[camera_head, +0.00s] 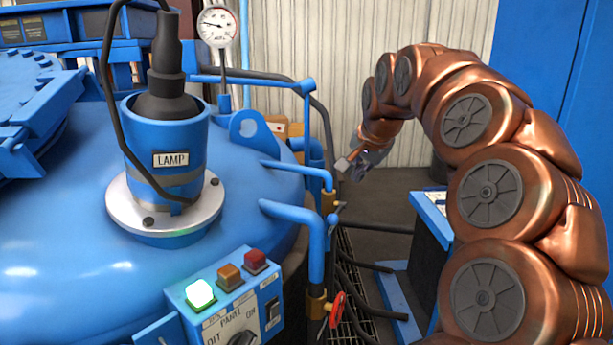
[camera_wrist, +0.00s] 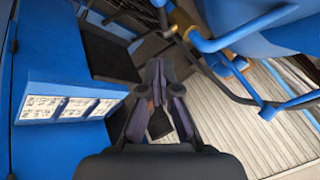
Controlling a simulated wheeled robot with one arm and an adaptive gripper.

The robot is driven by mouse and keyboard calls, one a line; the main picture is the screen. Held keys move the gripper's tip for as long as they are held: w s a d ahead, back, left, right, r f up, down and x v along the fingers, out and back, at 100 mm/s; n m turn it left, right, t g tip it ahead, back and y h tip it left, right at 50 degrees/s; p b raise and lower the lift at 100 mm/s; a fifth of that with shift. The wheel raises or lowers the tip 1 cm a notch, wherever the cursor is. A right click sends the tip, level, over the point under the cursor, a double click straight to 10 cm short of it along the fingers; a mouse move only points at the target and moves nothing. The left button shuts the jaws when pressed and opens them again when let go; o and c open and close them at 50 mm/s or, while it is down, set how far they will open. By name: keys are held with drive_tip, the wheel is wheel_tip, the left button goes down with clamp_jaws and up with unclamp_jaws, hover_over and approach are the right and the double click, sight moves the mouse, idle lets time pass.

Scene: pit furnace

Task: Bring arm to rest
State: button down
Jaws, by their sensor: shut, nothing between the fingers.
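My copper-coloured arm arches up on the right of the head view. Its end bends down towards the blue furnace's pipes. My gripper (camera_head: 355,165) hangs near the brass fitting (camera_head: 328,201) on a blue pipe, seemingly close to it; I cannot tell the exact gap. In the wrist view my gripper (camera_wrist: 156,75) shows its dark fingers close together at the tips, with nothing held. The wrist view has a blue cabinet with white labels (camera_wrist: 60,106) on the left and blue pipes with brass fittings at the top.
The blue furnace lid (camera_head: 60,220) fills the left, with a lamp housing (camera_head: 178,140), a pressure gauge (camera_head: 218,26) and a button panel (camera_head: 240,300) with its green button lit. A red valve handle (camera_head: 337,309) sits below the pipes. Dark hoses cross the floor.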

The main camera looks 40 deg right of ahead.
drive_tip(key=s+a+f+n+g+y+p, duration=0.1)
drive_tip(key=s+a+f+n, duration=0.15)
drive_tip(key=a, duration=0.55)
drive_tip(key=s+a+f+n+g+y+p, duration=0.1)
drive_tip(key=s+a+f+n+p, duration=0.1)
drive_tip(key=a+n, duration=0.35)
drive_tip(key=s+a+f+n+g+p, duration=0.1)
drive_tip(key=s+a+f, duration=0.15)
drive_tip(key=a, duration=0.75)
drive_tip(key=s+a+f+n+g+p, duration=0.1)
drive_tip(key=s+a+f+n+g, duration=0.1)
drive_tip(key=s, duration=0.8)
drive_tip(key=s+a+f+n+g+p, duration=0.2)
drive_tip(key=s+a+f, duration=0.4)
drive_tip(key=s, duration=0.3)
drive_tip(key=shift+s+a+f+n+g+y+p, duration=0.35)
drive_tip(key=shift+f+n, duration=0.25)
drive_tip(key=shift+n, duration=0.3)
drive_tip(key=c, duration=1.9)
unclamp_jaws()
